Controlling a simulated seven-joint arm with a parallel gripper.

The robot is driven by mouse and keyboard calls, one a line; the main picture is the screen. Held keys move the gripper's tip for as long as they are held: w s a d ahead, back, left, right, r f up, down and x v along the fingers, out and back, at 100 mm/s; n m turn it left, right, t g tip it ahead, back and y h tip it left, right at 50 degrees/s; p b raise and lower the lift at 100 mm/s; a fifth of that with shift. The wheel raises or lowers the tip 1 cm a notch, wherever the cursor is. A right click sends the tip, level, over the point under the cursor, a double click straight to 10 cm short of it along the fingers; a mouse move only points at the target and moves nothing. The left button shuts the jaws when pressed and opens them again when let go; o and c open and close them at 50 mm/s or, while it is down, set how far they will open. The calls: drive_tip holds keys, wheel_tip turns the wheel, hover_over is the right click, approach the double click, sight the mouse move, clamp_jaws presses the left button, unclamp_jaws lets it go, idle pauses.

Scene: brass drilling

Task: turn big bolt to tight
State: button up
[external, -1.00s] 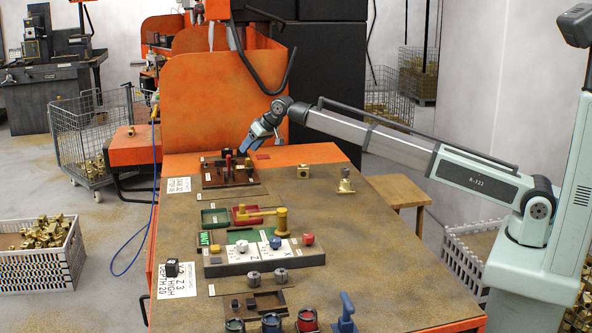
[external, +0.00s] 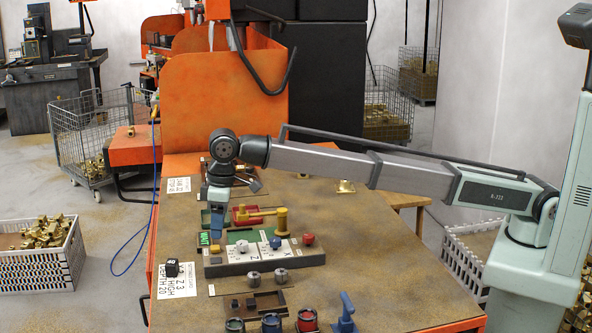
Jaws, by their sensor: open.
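My gripper (external: 215,236) points down, with blue fingertips, over the left end of the grey control block (external: 262,266), beside the green indicator. It is open and holds nothing that I can see. A brass post with a long brass arm (external: 281,221) stands at the block's back right, to the right of my gripper and apart from it. I cannot tell for sure which part is the big bolt. White and blue knobs marked Z and X sit on the block, with a red knob (external: 308,240) at its right.
Green and red trays lie behind the block, partly hidden by my gripper. In front are two grey cylinders (external: 281,276), a dark brown tray (external: 258,303), several dark cups and a blue handle (external: 346,312). The right of the table is clear.

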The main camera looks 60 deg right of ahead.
drive_tip(key=n+g+h, duration=0.1)
drive_tip(key=n, duration=0.1)
hover_over(235, 303)
drive_tip(key=f, duration=1.3)
drive_tip(key=shift+w+d, duration=0.2)
drive_tip(key=shift+w, duration=0.05)
drive_tip(key=shift+r, duration=0.1)
clamp_jaws()
